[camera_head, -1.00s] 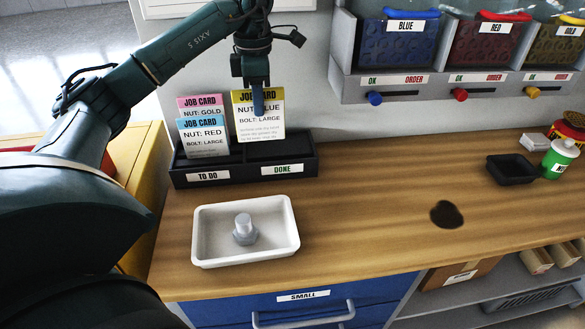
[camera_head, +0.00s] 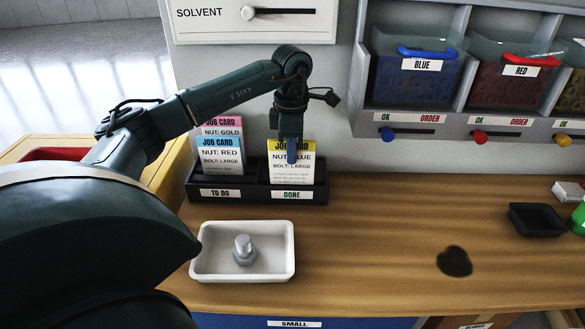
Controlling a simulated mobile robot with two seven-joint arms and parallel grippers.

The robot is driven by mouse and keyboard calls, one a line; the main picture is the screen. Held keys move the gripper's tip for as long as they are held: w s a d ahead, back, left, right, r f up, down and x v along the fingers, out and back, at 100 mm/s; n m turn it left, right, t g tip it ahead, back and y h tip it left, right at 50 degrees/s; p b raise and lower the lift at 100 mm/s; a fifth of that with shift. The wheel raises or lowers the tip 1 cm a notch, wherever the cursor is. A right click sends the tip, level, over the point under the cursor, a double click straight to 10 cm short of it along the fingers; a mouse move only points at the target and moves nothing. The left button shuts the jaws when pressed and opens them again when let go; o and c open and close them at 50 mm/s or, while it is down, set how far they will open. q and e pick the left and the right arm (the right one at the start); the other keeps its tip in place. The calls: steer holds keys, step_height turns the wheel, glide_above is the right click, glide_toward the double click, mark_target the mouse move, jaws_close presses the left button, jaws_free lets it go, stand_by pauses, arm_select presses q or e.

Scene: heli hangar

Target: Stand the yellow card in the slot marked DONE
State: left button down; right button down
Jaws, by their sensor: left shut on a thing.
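The yellow card (camera_head: 292,174) is upright at the right half of the black card holder (camera_head: 256,193), behind the label DONE (camera_head: 292,195). Its lower edge is hidden behind the holder's front, so it appears to be in that slot. My left gripper (camera_head: 291,155) is shut on the card's upper part from above. A blue card (camera_head: 221,160) and a pink card (camera_head: 221,124) stand in the half marked TO DO (camera_head: 220,194). My right gripper does not show.
A white tray (camera_head: 205,267) with a grey bolt and nut (camera_head: 245,250) stands in front of the holder. A dark stain (camera_head: 454,261) and a black tray (camera_head: 537,219) lie to the right. Bins (camera_head: 413,84) hang above. The bench's middle is mostly clear.

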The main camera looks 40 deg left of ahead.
arm_select(q)
glide_above(292, 184)
steer(key=f, duration=0.4)
steer(key=shift+w+a+f, duration=0.15)
steer(key=shift+a, duration=0.05)
steer(key=shift+f, duration=0.2)
steer(key=c, duration=1.5)
jaws_free()
steer(key=shift+c, duration=0.2)
steer(key=shift+r, duration=0.1)
